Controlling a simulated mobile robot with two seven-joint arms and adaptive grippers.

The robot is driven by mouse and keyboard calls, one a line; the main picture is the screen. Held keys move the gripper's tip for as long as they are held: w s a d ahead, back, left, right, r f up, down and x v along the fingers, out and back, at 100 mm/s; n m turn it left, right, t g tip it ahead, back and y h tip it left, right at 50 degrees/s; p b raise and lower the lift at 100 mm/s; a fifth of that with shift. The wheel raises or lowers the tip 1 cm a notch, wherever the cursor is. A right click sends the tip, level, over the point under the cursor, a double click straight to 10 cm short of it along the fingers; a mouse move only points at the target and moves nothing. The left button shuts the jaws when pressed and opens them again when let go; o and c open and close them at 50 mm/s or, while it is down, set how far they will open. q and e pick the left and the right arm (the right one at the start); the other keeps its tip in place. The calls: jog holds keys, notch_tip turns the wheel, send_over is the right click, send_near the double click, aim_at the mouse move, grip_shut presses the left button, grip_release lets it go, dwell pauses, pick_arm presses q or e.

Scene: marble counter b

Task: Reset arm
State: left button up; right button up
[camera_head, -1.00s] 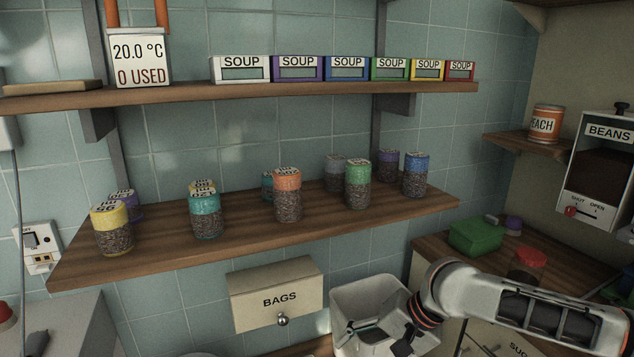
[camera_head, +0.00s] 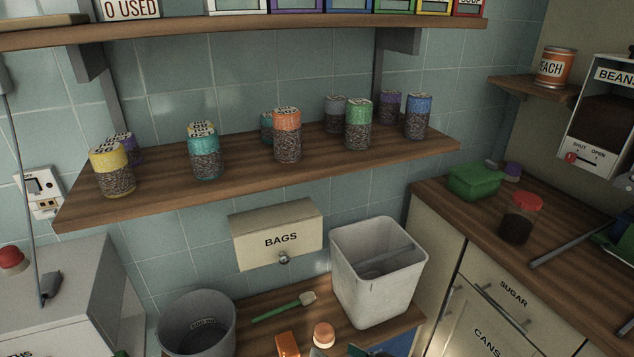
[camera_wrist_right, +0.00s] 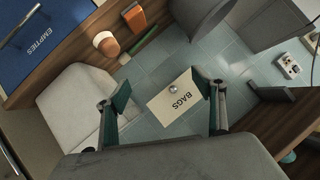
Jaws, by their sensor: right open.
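My right gripper (camera_wrist_right: 162,92) is open in the right wrist view, with its two teal fingers apart and nothing between them. The tan BAGS box (camera_wrist_right: 176,101) with its round knob shows beyond the fingers, apart from them. In the head view only a small dark teal part of what looks like this gripper (camera_head: 356,350) shows at the bottom edge, by the lower shelf. The rest of the right arm is out of that view. I do not see my left gripper.
A white divided bin (camera_head: 345,285), a grey round bin (camera_head: 170,328), a green-handled spatula (camera_head: 283,307) and an orange block (camera_head: 288,345) stand or lie low down. Several lidded jars stand on the middle shelf (camera_head: 240,185).

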jog(key=s+d+f+n+h, duration=0.1)
jog(key=s+d+f+h, duration=0.2)
jog(key=s+d+f, duration=0.2)
jog(key=s+d+f+n+t+h, duration=0.1)
jog(key=s+d+f+h, duration=0.1)
jog(key=s+d+f, duration=0.3)
jog(key=s+d, duration=0.3)
jog(key=d, duration=0.2)
jog(key=shift+s+d+f+n+h, duration=0.25)
jog(key=shift+f+n+h, duration=0.15)
